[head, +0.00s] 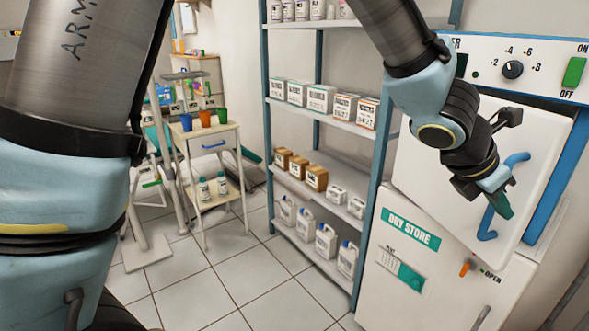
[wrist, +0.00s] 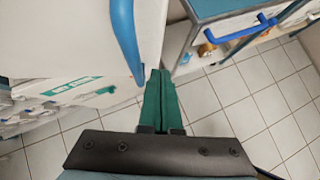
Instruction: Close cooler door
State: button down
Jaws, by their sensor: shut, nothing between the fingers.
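The cooler door (head: 440,160) is a white panel with a blue curved handle (head: 489,220), on the right in the head view. It stands ajar, swung out from the blue cooler frame (head: 556,185). In the wrist view the door (wrist: 60,40) and its handle (wrist: 124,45) are at upper left. My gripper (head: 503,205) is in front of the door beside the handle, its green fingers shut and empty. In the wrist view the fingertips (wrist: 161,75) are near the door's lower right corner; I cannot tell whether they touch it.
A control panel (head: 520,62) with a knob and green switch is above the door. A white dry store cabinet (head: 440,285) is below it. Shelves (head: 330,125) with boxes and bottles stand left. A small trolley (head: 212,140) with cups is farther back. Tiled floor (head: 245,290) is clear between.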

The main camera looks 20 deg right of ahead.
aim_at(523, 216)
jog(key=shift+s+d+n+t+b, duration=0.2)
jog(key=shift+s+d+n, duration=0.1)
jog(key=shift+d, duration=0.65)
jog(key=shift+s+d+n+t+b, duration=0.2)
jog(key=shift+d+n, duration=0.1)
jog(key=shift+d, duration=0.6)
jog(key=d+n+t+p, duration=0.1)
jog(key=d+n+t, duration=0.2)
jog(key=d, duration=1.1)
jog(key=shift+d+r+n+p, duration=0.25)
jog(key=shift+d+n+p, duration=0.1)
jog(key=shift+n, duration=0.35)
jog(key=shift+t, duration=0.3)
jog(key=shift+a, duration=0.15)
